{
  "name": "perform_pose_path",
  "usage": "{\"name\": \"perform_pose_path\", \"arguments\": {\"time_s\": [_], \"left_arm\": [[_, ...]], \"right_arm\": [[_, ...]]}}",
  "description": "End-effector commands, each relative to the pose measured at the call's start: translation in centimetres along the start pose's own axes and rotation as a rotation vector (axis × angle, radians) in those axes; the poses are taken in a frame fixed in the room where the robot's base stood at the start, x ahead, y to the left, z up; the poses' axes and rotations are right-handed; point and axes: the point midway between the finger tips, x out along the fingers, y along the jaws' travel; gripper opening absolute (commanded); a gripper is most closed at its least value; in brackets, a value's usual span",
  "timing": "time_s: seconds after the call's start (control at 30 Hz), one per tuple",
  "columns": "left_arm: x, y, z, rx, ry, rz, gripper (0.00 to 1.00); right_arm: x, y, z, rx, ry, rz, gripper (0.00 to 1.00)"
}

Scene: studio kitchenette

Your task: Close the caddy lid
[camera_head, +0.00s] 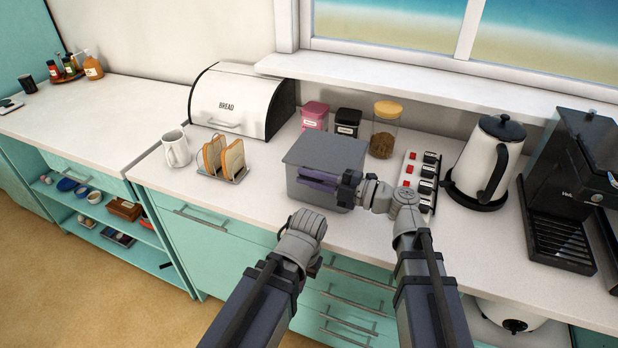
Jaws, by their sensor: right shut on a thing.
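The caddy is a grey box (291,184) standing on the white counter in the middle. Its flat grey lid (326,151) shows on top and looks level; whether it is fully seated I cannot tell. My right gripper (318,181) reaches in from the right across the caddy's front, just below the top. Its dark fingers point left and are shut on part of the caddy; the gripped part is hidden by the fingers. My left gripper (306,226) is in front of the counter edge, apart from the caddy. Its fingers are hidden behind its wrist.
A toast rack (235,178), white mug (176,149) and bread bin (228,104) stand left. Pink and black canisters and a yellow-lidded jar (384,134) stand behind. A power strip (410,169), kettle (482,165) and coffee machine (574,175) stand right. Counter left of the caddy is partly clear.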

Motion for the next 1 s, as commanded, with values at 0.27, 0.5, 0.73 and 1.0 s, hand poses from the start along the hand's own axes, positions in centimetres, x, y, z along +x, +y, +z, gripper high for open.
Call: {"name": "perform_pose_path", "arguments": {"time_s": [0.27,0.5,0.73,1.0], "left_arm": [[0.2,0.0,0.0,0.0,0.0,0.0,0.0],[0.2,0.0,0.0,0.0,0.0,0.0,0.0],[0.2,0.0,0.0,0.0,0.0,0.0,0.0],[0.1,0.0,0.0,0.0,0.0,0.0,0.0]], "right_arm": [[-0.1,-0.3,0.2,-0.006,-0.005,-0.008,0.0],[-0.1,-0.4,0.2,-0.006,-0.006,-0.009,0.25],[-0.1,-0.3,0.2,-0.006,-0.004,-0.006,0.4],[-1.1,-0.2,0.1,-0.005,-0.006,-0.004,0.4]]}}
